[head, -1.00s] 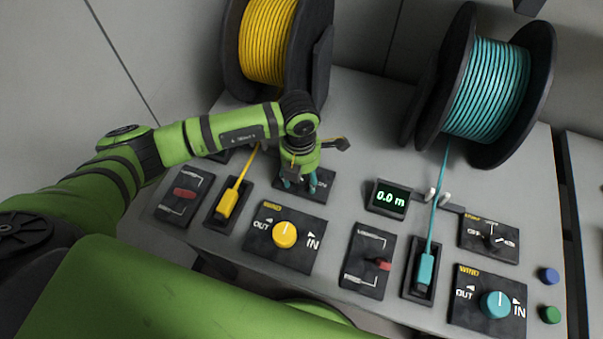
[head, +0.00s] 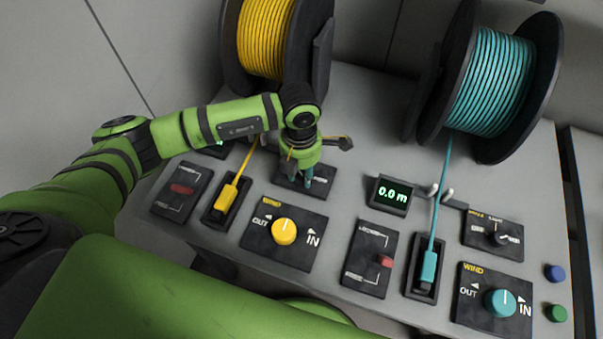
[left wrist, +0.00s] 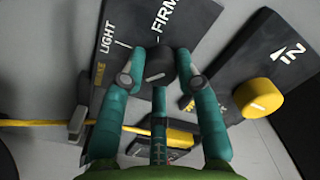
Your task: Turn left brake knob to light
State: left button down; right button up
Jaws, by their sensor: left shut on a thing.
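The left brake panel (head: 322,182) is a dark plate below the yellow spool in the head view, mostly covered by my left gripper (head: 301,179). In the left wrist view, my left gripper (left wrist: 162,80) has its teal fingers on both sides of the black left brake knob (left wrist: 160,62) and is shut on it. The panel (left wrist: 140,25) there shows the words LIGHT and FIRM beyond the knob. I cannot tell where the knob points. My right gripper is not in view.
The yellow wind knob (head: 284,231) sits just in front of the brake panel. The yellow fiber clamp (head: 229,196) is to the left. A display (head: 391,196) reads 0.0 m. The yellow spool (head: 264,38) and teal spool (head: 492,85) stand behind.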

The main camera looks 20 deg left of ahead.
aim_at(302, 173)
pick_arm(q)
jog(key=m+b, duration=0.2)
jog(key=b, duration=0.1)
jog(key=m+b, duration=0.5)
jog(key=b, duration=0.1)
jog(key=shift+f+m+b, duration=0.3)
jog(key=shift+f+m, duration=0.05)
jog(key=shift+m, duration=0.05)
jog(key=shift+r+m+b, duration=0.2)
jog(key=shift+m+b, duration=0.9)
jog(key=shift+b, duration=0.2)
jog(key=c, duration=0.9)
grip_release()
jog(key=shift+r, duration=0.1)
jog(key=shift+r, duration=0.1)
notch_tip(302, 173, up, 12)
jog(key=shift+w, duration=0.15)
